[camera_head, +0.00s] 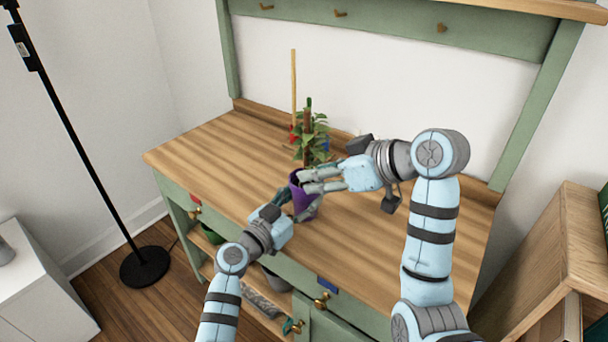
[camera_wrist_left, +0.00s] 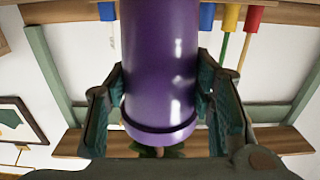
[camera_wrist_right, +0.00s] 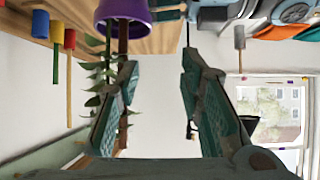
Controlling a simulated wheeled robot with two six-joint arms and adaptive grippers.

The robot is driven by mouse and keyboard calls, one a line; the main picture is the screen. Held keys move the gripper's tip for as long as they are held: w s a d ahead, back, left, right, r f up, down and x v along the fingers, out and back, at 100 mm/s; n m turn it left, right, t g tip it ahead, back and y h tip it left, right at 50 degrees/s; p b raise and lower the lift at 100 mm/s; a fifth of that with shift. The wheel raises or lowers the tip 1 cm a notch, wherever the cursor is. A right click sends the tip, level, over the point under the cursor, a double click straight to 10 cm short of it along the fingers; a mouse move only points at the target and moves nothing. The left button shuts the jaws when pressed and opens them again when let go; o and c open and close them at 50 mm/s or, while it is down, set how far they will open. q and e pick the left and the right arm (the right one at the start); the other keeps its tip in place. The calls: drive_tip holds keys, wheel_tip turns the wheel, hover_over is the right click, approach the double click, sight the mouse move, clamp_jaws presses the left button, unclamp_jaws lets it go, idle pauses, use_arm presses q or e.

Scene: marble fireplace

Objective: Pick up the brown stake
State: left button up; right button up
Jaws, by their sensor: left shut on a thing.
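The brown stake (camera_head: 308,104) stands upright among the leaves of a green plant (camera_head: 312,140). The plant is in a purple pot (camera_head: 303,200) on the wooden tabletop. My left gripper (camera_head: 291,207) is shut around the pot; the left wrist view shows the pot (camera_wrist_left: 160,60) between its fingers. My right gripper (camera_head: 308,181) is beside the plant, over the pot's rim. In the right wrist view it (camera_wrist_right: 160,60) is open and empty. The stake (camera_wrist_right: 122,38) shows there along its left finger, partly hidden by that finger, below the upside-down pot (camera_wrist_right: 120,12).
A tall wooden stick (camera_head: 294,85) with a red part stands behind the plant. Blue, yellow and red (camera_wrist_right: 70,40) pieces on sticks show in the right wrist view. The tabletop (camera_head: 215,150) is clear at left. A floor lamp (camera_head: 85,160) stands further left.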

sight(306, 139)
wheel_tip(306, 139, up, 6)
drive_tip(key=d+m+t+h, duration=0.1)
drive_tip(key=d+m+t, duration=0.1)
drive_tip(key=t, duration=0.3)
drive_tip(key=shift+s+d+f+m, duration=0.2)
drive_tip(key=shift+s+m, duration=0.25)
drive_tip(key=shift+m, duration=0.45)
drive_tip(key=shift+h, duration=0.3)
drive_tip(key=x, duration=0.7)
drive_tip(key=r+x, duration=0.1)
drive_tip(key=x, duration=0.3)
drive_tip(key=shift+w+f, duration=0.15)
drive_tip(key=shift+w, duration=0.25)
drive_tip(key=shift+s, duration=0.1)
clamp_jaws()
